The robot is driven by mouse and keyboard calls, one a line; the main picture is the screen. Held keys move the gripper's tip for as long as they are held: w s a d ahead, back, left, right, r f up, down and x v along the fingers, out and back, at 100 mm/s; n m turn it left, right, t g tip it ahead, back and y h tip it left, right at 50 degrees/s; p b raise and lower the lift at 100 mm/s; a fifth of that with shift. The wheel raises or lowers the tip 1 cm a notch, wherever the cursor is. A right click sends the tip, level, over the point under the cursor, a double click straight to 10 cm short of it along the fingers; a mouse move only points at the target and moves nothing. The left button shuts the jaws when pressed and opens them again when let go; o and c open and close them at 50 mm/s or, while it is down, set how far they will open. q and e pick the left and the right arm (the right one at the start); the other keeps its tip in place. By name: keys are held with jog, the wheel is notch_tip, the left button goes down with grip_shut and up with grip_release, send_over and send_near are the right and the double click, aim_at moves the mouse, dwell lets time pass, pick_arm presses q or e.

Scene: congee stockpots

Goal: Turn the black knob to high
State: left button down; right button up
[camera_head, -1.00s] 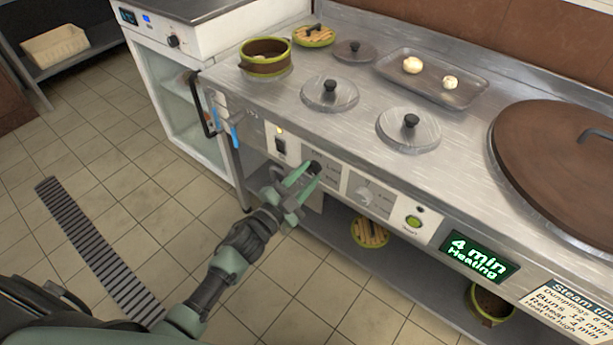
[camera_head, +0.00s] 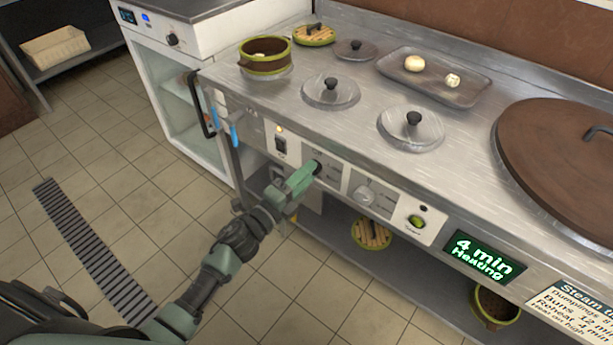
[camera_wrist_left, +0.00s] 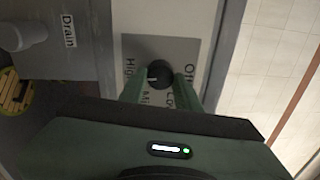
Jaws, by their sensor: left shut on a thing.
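In the left wrist view the black knob (camera_wrist_left: 159,74) sits between the two green fingers (camera_wrist_left: 158,88). Its label plate (camera_wrist_left: 135,50) shows parts of the words Off, Low, Mid and High around it. The knob's pointer is hard to make out. My right gripper is not in view.
A display (camera_head: 479,257) reads "4 min Heating". A blue-handled lever (camera_head: 234,134) hangs at the left. The floor in front is clear.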

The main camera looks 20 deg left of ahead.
pick_arm(q)
jog(key=shift+m, duration=0.6)
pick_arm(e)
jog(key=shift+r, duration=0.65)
pick_arm(q)
jog(key=c, duration=1)
grip_release()
jog(key=shift+v, duration=3.9)
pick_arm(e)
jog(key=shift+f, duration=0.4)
